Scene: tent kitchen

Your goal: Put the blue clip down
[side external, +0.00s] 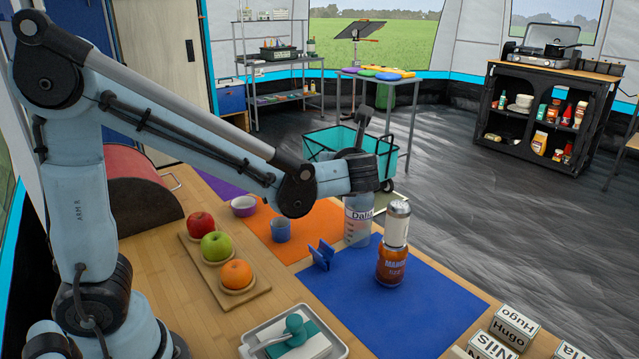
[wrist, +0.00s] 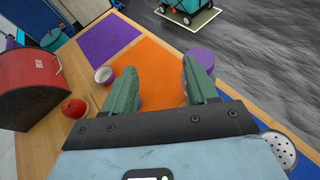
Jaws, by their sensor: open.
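The blue clip (side external: 321,254) rests by the left edge of the blue mat (side external: 415,310), next to the orange mat (side external: 300,250), in the side view. I cannot make it out in the wrist view, where the gripper body covers much of the near area. My gripper (wrist: 160,70) is open, with its two green fingers wide apart and only orange mat seen between them. It holds nothing. In the side view my wrist is up and to the right of the clip, apart from it, and the fingers cannot be made out.
A bottle labelled Dalia (side external: 357,225) stands just right of the clip. A mango jar (side external: 391,266) with a silver-topped can (side external: 397,224) on it stands on the blue mat. A blue cup (side external: 281,229) and a fruit board (side external: 200,258) are left. The blue mat's front is clear.

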